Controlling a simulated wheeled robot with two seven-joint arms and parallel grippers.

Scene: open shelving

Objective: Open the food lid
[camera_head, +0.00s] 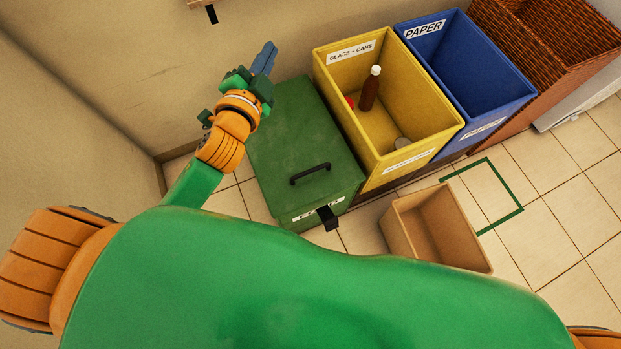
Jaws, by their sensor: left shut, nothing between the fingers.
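A green food bin stands on the floor left of the yellow bin. Its green lid (303,135) lies flat and closed, with a black handle (310,174) near the front edge. A white label, too small to read, and a black tab (328,217) show at the bin's front. My left gripper (265,57) is shut and empty. It points away from me near the lid's far left corner, and its wrist overlaps the lid's left edge in the picture. I cannot tell whether it touches the lid. My right gripper is out of view.
A yellow glass and cans bin (390,150) holds a brown bottle (370,88) and a red item. A blue paper bin (433,60) and a wicker basket (545,45) stand further right. An open tan box (450,262) and a green floor outline (502,222) lie in front. Walls stand left and behind.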

